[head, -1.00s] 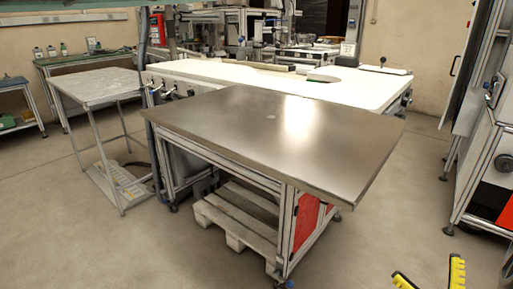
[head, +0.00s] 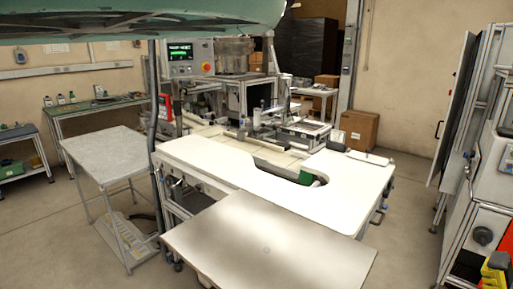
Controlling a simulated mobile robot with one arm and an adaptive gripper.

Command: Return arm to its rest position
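The rest of my arm is out of view. No tape reel can be made out.
A bare metal-topped table (head: 268,247) stands at the front, against a white worktop (head: 225,172) with a curved cutout. A grey side table (head: 112,155) is at left. A machine frame (head: 490,195) stands at right. Floor (head: 408,235) between them is clear.

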